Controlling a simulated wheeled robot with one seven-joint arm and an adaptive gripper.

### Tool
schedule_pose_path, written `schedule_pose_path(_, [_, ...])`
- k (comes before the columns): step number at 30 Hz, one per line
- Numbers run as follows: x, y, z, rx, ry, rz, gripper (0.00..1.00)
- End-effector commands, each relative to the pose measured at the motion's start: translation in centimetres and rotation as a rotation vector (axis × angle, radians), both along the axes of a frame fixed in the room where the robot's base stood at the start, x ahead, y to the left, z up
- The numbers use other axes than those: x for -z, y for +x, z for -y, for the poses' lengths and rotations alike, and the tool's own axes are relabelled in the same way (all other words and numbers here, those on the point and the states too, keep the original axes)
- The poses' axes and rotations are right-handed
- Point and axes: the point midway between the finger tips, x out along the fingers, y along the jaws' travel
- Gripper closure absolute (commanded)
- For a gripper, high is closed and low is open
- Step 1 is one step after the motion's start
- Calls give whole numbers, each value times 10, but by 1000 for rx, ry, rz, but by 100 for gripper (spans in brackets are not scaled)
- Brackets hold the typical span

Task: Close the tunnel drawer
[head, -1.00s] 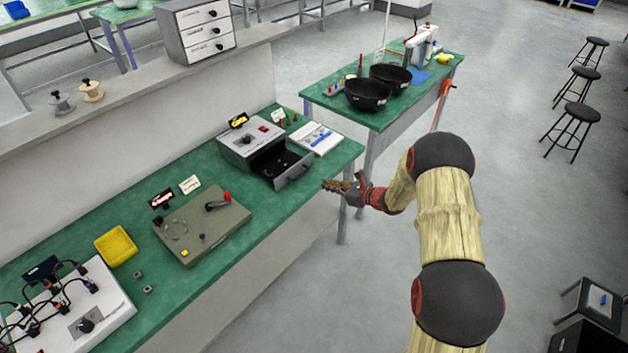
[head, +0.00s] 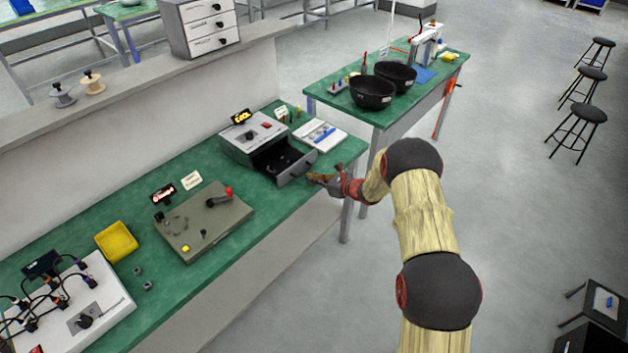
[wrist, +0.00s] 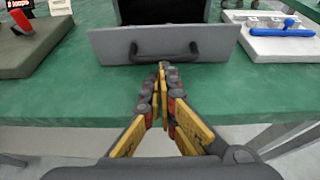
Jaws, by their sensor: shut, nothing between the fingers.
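The tunnel drawer (head: 298,168) is pulled out of the front of a grey box-shaped unit (head: 236,142) on the green bench. Its grey front panel with a dark bar handle shows in the wrist view (wrist: 215,47), and its dark inside shows behind the panel. My gripper (head: 314,178) is shut and empty, just in front of the drawer front. In the wrist view my fingertips (wrist: 164,66) point at the panel, just below and near the handle. I cannot tell whether they touch it.
A white board with a blue tool (head: 321,134) lies right of the unit. A grey panel with a red-knobbed lever (head: 190,235) and a yellow tray (head: 116,242) lie to the left. A second table with black bowls (head: 372,92) stands behind.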

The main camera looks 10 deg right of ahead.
Motion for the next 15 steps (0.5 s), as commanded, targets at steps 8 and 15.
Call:
schedule_pose_path(8, [1,9,-7,-2,-1,3,100])
schedule_pose_path(15, [4,50,-38,-4,-1,3,100])
